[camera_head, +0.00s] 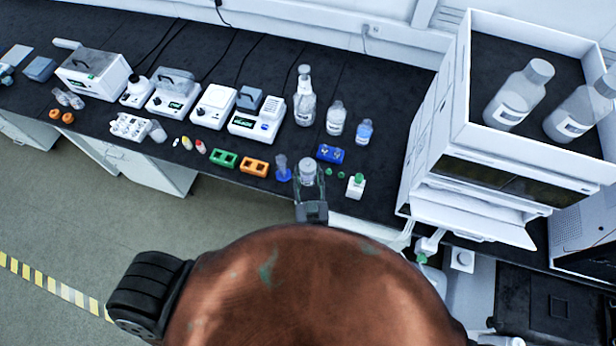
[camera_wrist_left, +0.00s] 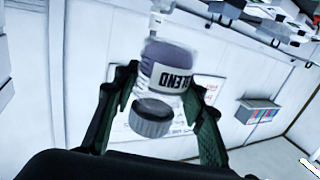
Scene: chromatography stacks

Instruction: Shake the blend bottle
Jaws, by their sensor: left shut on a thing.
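The blend bottle (camera_wrist_left: 165,72) is a small clear bottle with a grey ribbed cap, purple-grey contents and a white label reading BLEND. In the left wrist view it lies between the two dark green fingers of my left gripper (camera_wrist_left: 163,95), which are shut on its sides. Its cap end points to the bottom of that picture. In the head view the bottle (camera_head: 307,170) shows small and pale in my left gripper (camera_head: 310,190), at the bench's front edge. The gripper hides part of it there. My right gripper is not in view.
The black bench (camera_head: 345,205) carries several instruments, a blue rack (camera_head: 330,153), an orange rack (camera_head: 254,166) and a green rack (camera_head: 223,159). The white chromatography stack (camera_head: 470,140) rises at right, with large bottles on top.

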